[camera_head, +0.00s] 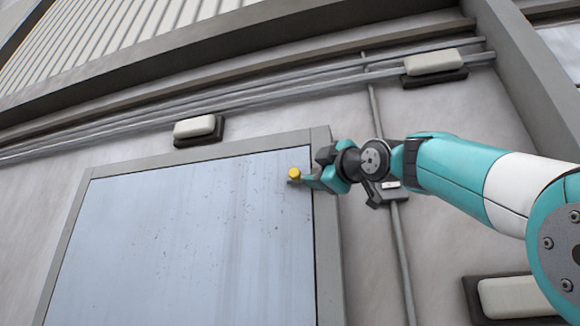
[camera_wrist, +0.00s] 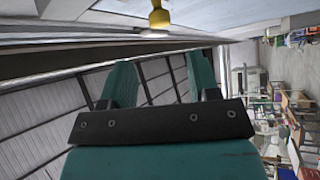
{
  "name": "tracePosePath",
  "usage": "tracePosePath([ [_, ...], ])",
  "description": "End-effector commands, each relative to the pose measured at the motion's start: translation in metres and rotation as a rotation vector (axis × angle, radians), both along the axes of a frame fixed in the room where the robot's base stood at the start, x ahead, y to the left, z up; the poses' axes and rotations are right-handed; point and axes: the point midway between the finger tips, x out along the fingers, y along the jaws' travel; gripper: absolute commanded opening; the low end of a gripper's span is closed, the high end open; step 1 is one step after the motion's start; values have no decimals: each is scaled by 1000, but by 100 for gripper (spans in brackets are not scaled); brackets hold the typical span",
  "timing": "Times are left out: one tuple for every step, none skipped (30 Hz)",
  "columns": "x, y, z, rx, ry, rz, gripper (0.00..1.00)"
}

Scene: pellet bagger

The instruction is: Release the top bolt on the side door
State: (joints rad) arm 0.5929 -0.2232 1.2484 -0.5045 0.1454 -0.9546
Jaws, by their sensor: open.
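The side door (camera_head: 190,230) is a pale blue-grey panel in a grey frame on the wall, and it looks closed. A yellow knob (camera_head: 295,173), which looks like the top bolt's handle, sits at the door's upper right corner. My gripper (camera_head: 312,178) is right beside the knob, on its right. In the wrist view, the knob (camera_wrist: 159,17) is at the top edge, in line with the gap between my two teal fingers (camera_wrist: 160,75). The fingers are apart with nothing between them. The bolt's bar is mostly hidden or too small to make out.
Pale box-shaped wall fittings (camera_head: 198,128) and (camera_head: 433,63) are above the door, and another (camera_head: 512,297) is at lower right. Pipes (camera_head: 250,90) run along the wall above the door. A conduit (camera_head: 402,250) runs down the wall right of the frame.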

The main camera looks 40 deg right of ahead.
Motion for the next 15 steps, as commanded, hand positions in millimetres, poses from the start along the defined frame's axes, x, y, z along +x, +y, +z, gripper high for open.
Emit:
tracePosePath([
  [13, 2, 9, 3, 6, 9, 56],
  [19, 0, 13, 3, 5, 7, 56],
  [28, 0, 16, 4, 5, 8, 56],
  [35, 0, 18, 2, 5, 6, 56],
  [42, 0, 20, 3, 5, 7, 56],
  [50, -2, 24, 3, 6, 5, 56],
  [57, -2, 26, 3, 6, 4, 56],
  [63, -2, 28, 3, 6, 5, 56],
  [71, -3, 31, 1, 4, 3, 56],
  [77, -4, 33, 2, 6, 3, 56],
  [82, -4, 34, 2, 5, 4, 56],
  [89, -4, 36, 3, 5, 3, 56],
  [94, -5, 37, 2, 4, 1, 56],
  [97, -5, 38, 1, 4, 2, 56],
  [102, -6, 39, 1, 5, 2, 56],
])
